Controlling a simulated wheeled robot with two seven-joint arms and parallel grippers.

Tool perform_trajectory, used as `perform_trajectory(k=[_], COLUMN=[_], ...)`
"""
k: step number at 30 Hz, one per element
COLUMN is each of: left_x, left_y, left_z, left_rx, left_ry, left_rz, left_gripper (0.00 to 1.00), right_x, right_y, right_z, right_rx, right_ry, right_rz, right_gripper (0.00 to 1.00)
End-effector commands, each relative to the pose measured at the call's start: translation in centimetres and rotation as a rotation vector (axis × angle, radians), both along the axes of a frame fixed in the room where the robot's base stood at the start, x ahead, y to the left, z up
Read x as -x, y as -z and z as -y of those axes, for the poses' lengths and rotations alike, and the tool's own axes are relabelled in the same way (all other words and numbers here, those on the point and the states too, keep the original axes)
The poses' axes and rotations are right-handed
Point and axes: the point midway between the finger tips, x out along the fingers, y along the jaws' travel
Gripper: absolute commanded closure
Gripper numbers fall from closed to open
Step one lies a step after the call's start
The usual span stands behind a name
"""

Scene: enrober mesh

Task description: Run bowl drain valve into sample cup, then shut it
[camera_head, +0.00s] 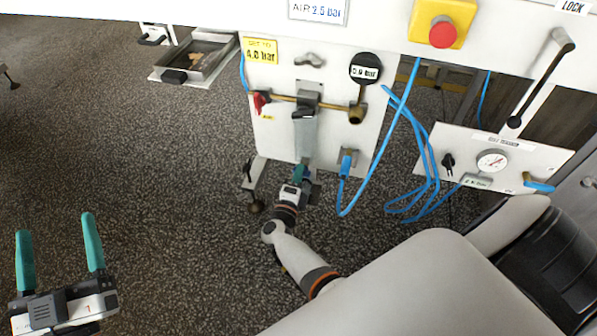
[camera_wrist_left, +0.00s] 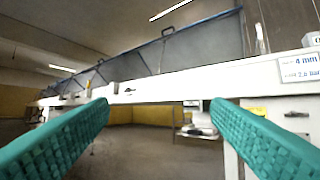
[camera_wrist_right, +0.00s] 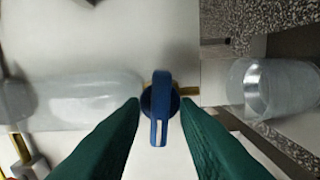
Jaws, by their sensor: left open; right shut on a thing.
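The filter bowl (camera_head: 305,132) hangs under the regulator on the white panel. In the right wrist view the cloudy bowl (camera_wrist_right: 75,98) lies to the left. The blue drain valve handle (camera_wrist_right: 160,95) stands across the line of the short brass outlet (camera_wrist_right: 188,90). My right gripper (camera_wrist_right: 160,112) is shut on the handle. The clear sample cup (camera_wrist_right: 275,88) is right of the outlet, mouth towards it, with a gap. No liquid stream shows; I cannot tell the cup's contents. My right gripper (camera_head: 301,174) hides the valve in the head view. My left gripper (camera_head: 60,245) is open and empty, lower left.
A red handle (camera_head: 261,102) and a round black gauge (camera_head: 365,69) sit on the panel. Blue hoses (camera_head: 405,150) hang to the right. A side panel carries a dial gauge (camera_head: 492,161). A tray (camera_head: 195,62) stands back left.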

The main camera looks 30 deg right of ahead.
Motion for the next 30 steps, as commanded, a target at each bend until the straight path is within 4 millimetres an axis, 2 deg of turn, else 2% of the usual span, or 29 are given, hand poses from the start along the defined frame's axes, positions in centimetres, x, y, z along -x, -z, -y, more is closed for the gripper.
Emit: perform_trajectory(k=[9,22,23,24,30], left_x=[-0.5,-0.5,-0.5,-0.5,-0.5], left_y=[1.4,1.5,1.5,1.5,1.6], left_z=[-0.1,-0.1,-0.1,-0.1,-0.1], left_rx=[-0.027,-0.028,-0.028,-0.028,-0.028], left_ry=[-0.006,-0.007,-0.007,-0.007,-0.007], left_rz=[-0.094,-0.103,-0.103,-0.103,-0.103], left_gripper=[0.27,0.27,0.27,0.27,0.27], right_x=[-0.3,-0.3,-0.3,-0.2,-0.2], right_y=[-0.2,-0.2,-0.2,-0.1,-0.1], right_z=[-0.1,-0.1,-0.1,-0.1,-0.1], right_rx=[0.056,0.062,0.062,0.061,0.061], right_ry=[-0.006,-0.006,-0.006,-0.005,-0.003], right_rz=[-0.061,-0.067,-0.067,-0.068,-0.069], right_gripper=[0.95,0.95,0.71,0.67,0.67])
